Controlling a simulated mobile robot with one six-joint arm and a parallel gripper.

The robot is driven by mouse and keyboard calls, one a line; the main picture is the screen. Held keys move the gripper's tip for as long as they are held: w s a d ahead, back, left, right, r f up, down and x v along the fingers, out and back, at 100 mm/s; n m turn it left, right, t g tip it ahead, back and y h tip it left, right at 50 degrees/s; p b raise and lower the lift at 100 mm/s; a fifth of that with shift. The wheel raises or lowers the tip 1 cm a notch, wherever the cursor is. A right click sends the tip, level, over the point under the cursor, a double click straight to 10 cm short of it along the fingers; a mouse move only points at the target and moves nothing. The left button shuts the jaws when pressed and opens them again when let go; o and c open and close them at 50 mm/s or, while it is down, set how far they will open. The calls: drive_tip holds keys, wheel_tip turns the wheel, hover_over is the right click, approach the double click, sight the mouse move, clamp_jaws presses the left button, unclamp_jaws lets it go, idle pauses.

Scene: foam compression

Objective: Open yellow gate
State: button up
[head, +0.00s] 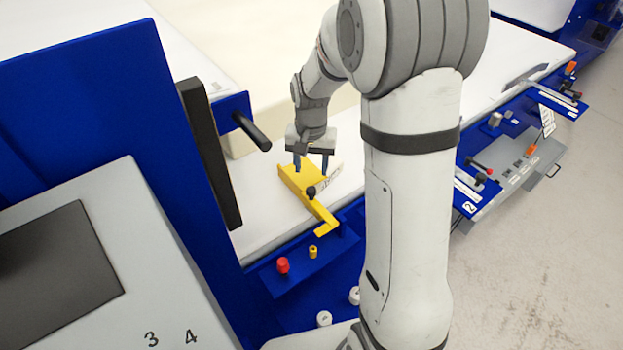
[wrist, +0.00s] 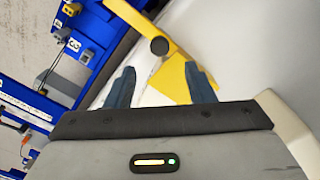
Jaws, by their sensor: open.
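The yellow gate (head: 303,184) is an angled yellow piece at the front edge of the white table, with a black knob (head: 311,191) on it. In the wrist view the gate (wrist: 176,78) runs from the upper middle down past my right finger, and its knob (wrist: 159,46) shows at the top. My gripper (head: 311,168) is open, with its blue-grey fingers pointing down at the far end of the gate. In the wrist view my gripper (wrist: 160,88) has its fingers apart, with part of the gate between them. I cannot tell whether they touch it.
A blue machine panel with a black bar (head: 210,150) and a black handle (head: 251,131) stands left of the gate. A red knob (head: 283,265) and a small yellow peg (head: 313,252) sit on the blue ledge in front. A large cream foam block (head: 255,60) lies behind.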

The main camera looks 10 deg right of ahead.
sight(312, 189)
wheel_tip(312, 189, down, 8)
drive_tip(key=shift+r+p, duration=0.1)
drive_tip(key=shift+p, duration=0.25)
clamp_jaws()
idle(0.5)
drive_tip(key=shift+d, duration=0.1)
